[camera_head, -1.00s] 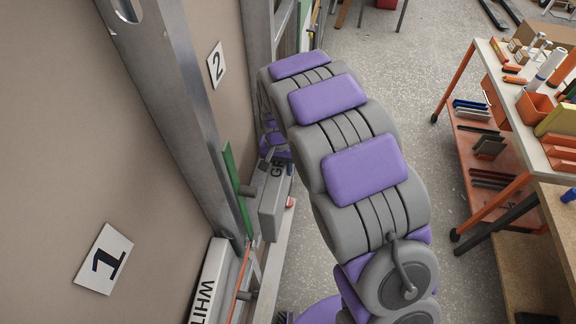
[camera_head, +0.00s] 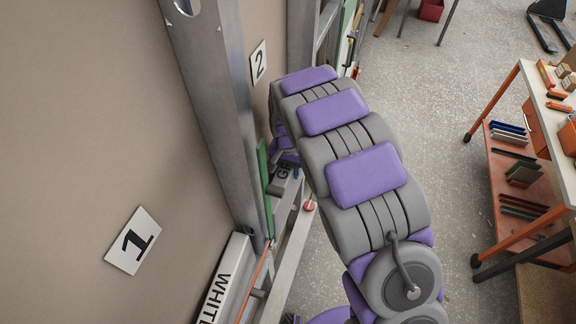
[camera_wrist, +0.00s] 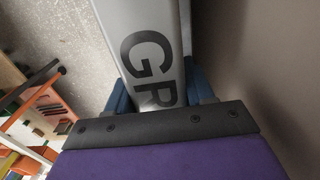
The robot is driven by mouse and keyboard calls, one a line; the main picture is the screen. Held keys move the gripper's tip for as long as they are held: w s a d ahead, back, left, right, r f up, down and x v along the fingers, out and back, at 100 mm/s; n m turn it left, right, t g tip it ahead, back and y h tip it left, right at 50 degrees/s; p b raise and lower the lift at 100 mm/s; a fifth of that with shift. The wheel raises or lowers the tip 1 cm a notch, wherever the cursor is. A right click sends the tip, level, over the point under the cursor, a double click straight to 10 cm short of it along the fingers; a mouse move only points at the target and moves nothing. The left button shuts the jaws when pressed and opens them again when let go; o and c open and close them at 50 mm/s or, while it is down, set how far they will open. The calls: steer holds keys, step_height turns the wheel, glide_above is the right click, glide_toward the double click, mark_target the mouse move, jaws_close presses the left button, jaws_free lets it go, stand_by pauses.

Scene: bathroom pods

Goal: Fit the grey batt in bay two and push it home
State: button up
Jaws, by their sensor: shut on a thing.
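My gripper (camera_wrist: 160,98) is shut on the grey batt (camera_wrist: 150,50), its blue fingers on either side. The batt carries large dark "GR" lettering. In the head view the batt (camera_head: 284,187) shows only in part, beside the stud and green strip; my arm hides the rest and most of my gripper. Bay two is the wall recess with the "2" plate (camera_head: 259,62), beyond the near metal stud (camera_head: 212,100). I cannot tell how far the batt is inside the bay.
A white batt (camera_head: 228,280) lies low in front of bay one, below its "1" plate (camera_head: 132,241). A green strip (camera_head: 264,190) runs beside the stud. An orange-framed cart (camera_head: 515,165) with tools stands at right. Speckled floor (camera_head: 440,110) between is open.

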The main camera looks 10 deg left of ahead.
steer(key=shift+f, duration=0.1)
steer(key=o, duration=1.2)
steer(key=shift+o, duration=0.2)
step_height(320, 180, up, 17)
steer(key=shift+b, duration=0.4)
steer(key=s+d+f+b, duration=0.1)
steer(key=s+d+b, duration=0.6)
steer(key=s+d, duration=0.9)
steer(key=s+d+f+g+b, duration=0.1)
steer(key=s+d+f, duration=0.3)
steer(key=s, duration=0.5)
steer(key=s+d+f+n+b, duration=0.1)
steer(key=s+d+f+b, duration=0.3)
steer(key=s, duration=0.5)
steer(key=shift+s+d+f+n+g, duration=0.3)
steer(key=shift+d+f+g, duration=0.15)
steer(key=shift+f, duration=0.25)
